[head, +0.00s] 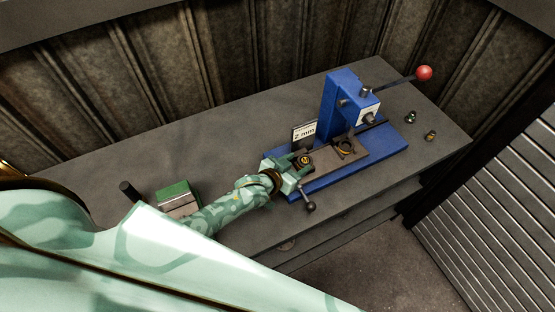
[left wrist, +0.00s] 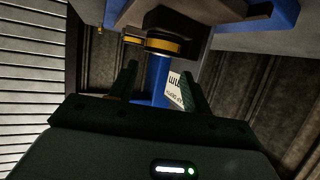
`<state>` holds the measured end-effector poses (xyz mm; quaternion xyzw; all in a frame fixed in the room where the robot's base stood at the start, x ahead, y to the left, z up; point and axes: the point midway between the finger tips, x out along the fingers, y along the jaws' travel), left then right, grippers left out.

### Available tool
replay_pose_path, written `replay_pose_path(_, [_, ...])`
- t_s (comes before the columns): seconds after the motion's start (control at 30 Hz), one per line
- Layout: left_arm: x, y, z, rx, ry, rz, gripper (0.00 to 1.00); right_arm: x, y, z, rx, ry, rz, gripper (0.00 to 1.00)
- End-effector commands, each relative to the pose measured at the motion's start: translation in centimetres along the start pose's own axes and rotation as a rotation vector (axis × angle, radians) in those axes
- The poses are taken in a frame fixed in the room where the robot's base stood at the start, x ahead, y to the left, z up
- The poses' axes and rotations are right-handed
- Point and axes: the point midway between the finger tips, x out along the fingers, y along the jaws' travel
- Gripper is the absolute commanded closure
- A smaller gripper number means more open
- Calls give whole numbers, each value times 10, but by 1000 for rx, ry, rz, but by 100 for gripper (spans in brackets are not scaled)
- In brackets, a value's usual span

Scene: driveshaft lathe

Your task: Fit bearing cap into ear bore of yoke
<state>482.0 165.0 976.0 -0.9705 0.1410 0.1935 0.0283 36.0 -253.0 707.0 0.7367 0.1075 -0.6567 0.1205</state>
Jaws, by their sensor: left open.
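A dark yoke (head: 345,148) with a yellow-ringed ear lies on the blue press bed, left of the press ram. A small round part (head: 305,160) with a yellow mark, perhaps a bearing cap, shows at my left gripper (head: 298,165). My left gripper is open at the left end of the bed. In the left wrist view, its two fingers (left wrist: 160,88) stand apart. A dark round part with a yellow band (left wrist: 150,45) lies beyond them; I cannot tell whether it is a cap or the yoke's ear. My right gripper is not in view.
The blue press (head: 340,100) has a red-knobbed lever (head: 424,73). A "2 mm" sign (head: 304,131) stands behind the bed. Two small yellow-marked parts (head: 410,117) (head: 430,135) sit at the right. A green-topped block (head: 177,198) stands left. The bench's back left is clear.

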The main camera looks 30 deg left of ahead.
Motion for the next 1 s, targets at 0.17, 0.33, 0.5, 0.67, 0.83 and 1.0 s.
replay_pose_path(0.17, [-50,0,-1,0,-3,0,51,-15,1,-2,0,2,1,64])
replay_pose_path(0.33, [-95,0,0,0,-3,0,51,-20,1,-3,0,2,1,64])
replay_pose_path(0.5, [-125,0,0,0,-2,0,51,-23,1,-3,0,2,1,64])
replay_pose_path(0.67, [-138,0,0,-1,0,-1,51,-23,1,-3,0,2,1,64])
replay_pose_path(0.83, [-139,0,0,-1,0,-1,51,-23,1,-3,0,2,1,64])
replay_pose_path(1.0, [-139,0,0,-1,0,-1,51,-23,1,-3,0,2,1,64])
